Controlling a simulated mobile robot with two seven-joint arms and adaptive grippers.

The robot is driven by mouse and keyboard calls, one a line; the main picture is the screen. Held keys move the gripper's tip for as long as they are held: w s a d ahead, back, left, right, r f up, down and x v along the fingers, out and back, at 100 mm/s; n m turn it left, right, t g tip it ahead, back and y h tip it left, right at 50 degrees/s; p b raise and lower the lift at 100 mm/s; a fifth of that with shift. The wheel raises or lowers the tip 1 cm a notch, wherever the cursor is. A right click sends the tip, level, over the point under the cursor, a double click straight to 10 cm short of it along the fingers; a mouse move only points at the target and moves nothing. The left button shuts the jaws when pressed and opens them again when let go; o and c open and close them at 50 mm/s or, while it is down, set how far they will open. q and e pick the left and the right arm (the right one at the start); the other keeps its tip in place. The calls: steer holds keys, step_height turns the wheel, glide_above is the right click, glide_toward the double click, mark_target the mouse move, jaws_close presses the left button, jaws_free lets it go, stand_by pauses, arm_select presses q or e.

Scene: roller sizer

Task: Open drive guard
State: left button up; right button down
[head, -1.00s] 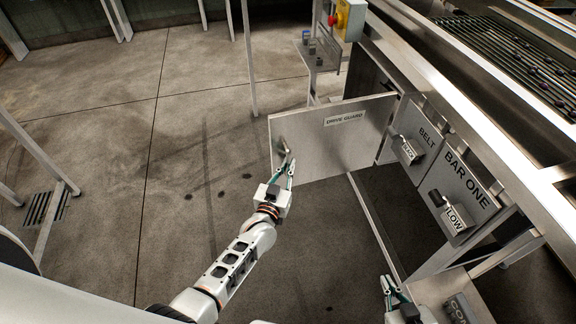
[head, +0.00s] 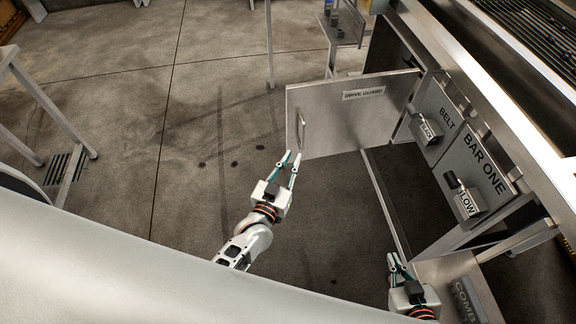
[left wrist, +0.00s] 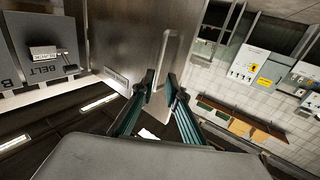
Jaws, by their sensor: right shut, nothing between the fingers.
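The drive guard (head: 345,115) is a grey metal door with a "DRIVE GUARD" label, swung out from the machine and standing open over the floor. Its handle (head: 301,131) is a vertical bar near the door's free left edge. My left gripper (head: 291,158) is just below and in front of the handle, apart from it, with its fingers spread and nothing between them. In the left wrist view the handle (left wrist: 164,62) stands ahead of the open fingers. My right gripper (head: 396,262) is at the lower right, shut and empty, away from the door.
The BELT panel (head: 436,115) and BAR ONE panel (head: 474,172) with their knobs stand right of the door's hinge side. A small metal stand (head: 345,30) is behind the door. The floor left of the door is clear. A white post frame (head: 45,105) stands at the far left.

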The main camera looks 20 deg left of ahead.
arm_select(q)
steer(key=shift+s+a, duration=0.15)
steer(key=shift+s, duration=1.1)
steer(key=s+a+f+m+g, duration=0.1)
steer(key=s+a+f+g, duration=0.2)
steer(key=s, duration=0.6)
steer(key=s+a+f+m+g, duration=0.2)
steer(key=s+a+g, duration=0.1)
steer(key=s, duration=0.6)
steer(key=shift+f+g+h, duration=0.3)
steer(key=shift+f+g, duration=0.1)
steer(key=shift+g, duration=0.1)
steer(key=shift+a, duration=0.1)
